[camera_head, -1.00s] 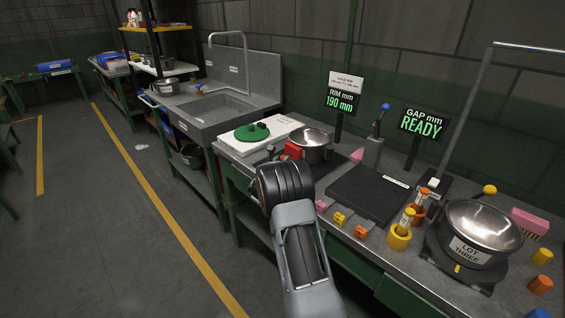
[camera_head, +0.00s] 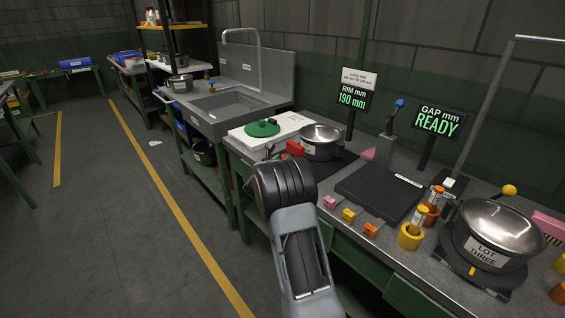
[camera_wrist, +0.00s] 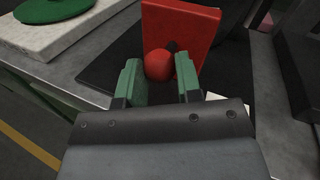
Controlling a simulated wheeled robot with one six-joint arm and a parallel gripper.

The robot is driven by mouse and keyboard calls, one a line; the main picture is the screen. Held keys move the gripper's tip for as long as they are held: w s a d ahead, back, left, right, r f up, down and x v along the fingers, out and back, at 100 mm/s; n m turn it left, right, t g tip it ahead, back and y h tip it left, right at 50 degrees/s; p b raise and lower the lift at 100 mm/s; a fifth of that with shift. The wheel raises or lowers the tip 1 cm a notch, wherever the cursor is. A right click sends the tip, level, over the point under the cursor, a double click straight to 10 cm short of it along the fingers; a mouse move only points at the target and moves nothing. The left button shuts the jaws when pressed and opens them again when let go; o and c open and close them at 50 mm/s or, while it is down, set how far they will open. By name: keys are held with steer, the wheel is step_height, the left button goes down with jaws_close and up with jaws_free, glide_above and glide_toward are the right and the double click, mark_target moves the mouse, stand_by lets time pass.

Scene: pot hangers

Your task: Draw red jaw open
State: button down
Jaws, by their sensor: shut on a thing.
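The red jaw (camera_wrist: 182,28) stands upright as a red plate with a round red knob (camera_wrist: 160,65) on its near side in the wrist view. My gripper (camera_wrist: 160,84) has its two green fingers on either side of the knob and is shut on it. In the head view the red jaw (camera_head: 293,148) shows as a small red patch against the left side of a steel pot (camera_head: 321,142); my arm hides its lower part and the fingers. The rim display (camera_head: 354,97) reads 190 mm. The gap display (camera_head: 440,120) reads READY.
A white board with a green disc (camera_head: 262,128) lies left of the pot, beside the sink (camera_head: 232,104). A black plate (camera_head: 379,192), small coloured blocks (camera_head: 348,215) and a pot marked LOT THREE (camera_head: 492,233) are to the right.

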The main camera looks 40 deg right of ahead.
steer(key=c, duration=1)
jaws_free()
steer(key=shift+a, duration=0.35)
steer(key=shift+o, duration=1.1)
steer(key=shift+d, duration=0.15)
steer(key=b+v, duration=0.1)
steer(key=v, duration=1.3)
steer(key=shift+d+f, duration=0.1)
steer(key=shift+d, duration=0.05)
